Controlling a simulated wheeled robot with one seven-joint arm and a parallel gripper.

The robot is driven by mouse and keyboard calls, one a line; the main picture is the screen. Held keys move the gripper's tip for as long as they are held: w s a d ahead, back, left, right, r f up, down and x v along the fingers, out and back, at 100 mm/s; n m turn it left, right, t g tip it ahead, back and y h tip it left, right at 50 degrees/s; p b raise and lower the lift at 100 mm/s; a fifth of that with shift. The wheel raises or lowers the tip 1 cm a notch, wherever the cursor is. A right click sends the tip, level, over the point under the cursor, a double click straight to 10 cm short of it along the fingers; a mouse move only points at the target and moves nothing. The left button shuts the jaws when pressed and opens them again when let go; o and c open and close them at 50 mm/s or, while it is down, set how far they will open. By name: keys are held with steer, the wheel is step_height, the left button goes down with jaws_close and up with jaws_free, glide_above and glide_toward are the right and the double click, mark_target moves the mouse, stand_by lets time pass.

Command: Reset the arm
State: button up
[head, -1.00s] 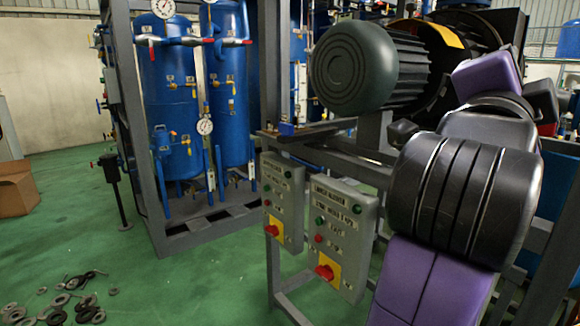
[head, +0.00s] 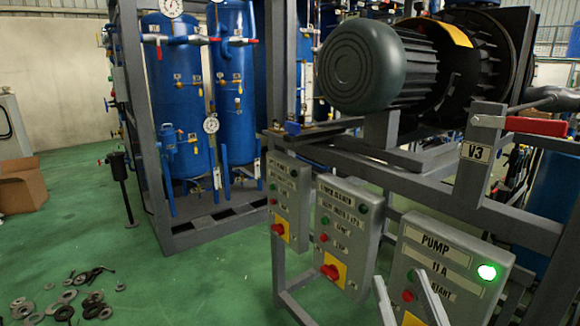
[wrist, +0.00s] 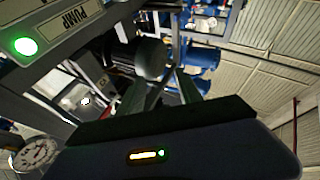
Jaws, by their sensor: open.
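My gripper (head: 401,280) shows at the bottom of the head view as two thin grey fingers. They are spread apart with nothing seen between them. The fingers are in front of the lower left part of the grey PUMP 11 A box (head: 447,265), whose green light is lit. I cannot tell whether they touch it. The rest of my arm is out of the head view. In the wrist view, the dark gripper body with a small lit strip fills the bottom, and the PUMP box (wrist: 75,22) is at upper left, upside down.
A grey frame holds two more switch boxes (head: 345,235) (head: 288,205) to the left. A red-handled valve (head: 537,126) labelled V3 and a big motor (head: 365,68) are above. Blue tanks (head: 180,95) stand behind. Loose rings (head: 70,298) and a cardboard box (head: 22,185) lie on the green floor.

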steer(key=s+d+f+m+g+h, duration=0.1)
steer(key=s+d+f+g, duration=0.25)
steer(key=s+f, duration=0.95)
steer(key=s+d+f+m+g+h, duration=0.15)
steer(key=s+f+g, duration=0.35)
steer(key=s+f, duration=0.85)
steer(key=s+r+p, duration=0.1)
steer(key=r+p, duration=0.9)
steer(key=r, duration=0.2)
steer(key=s+r+p, duration=0.2)
steer(key=r+p, duration=0.9)
steer(key=r, duration=0.1)
steer(key=shift+s+d+r, duration=0.2)
steer(key=shift+s+r, duration=0.05)
steer(key=shift+t, duration=0.25)
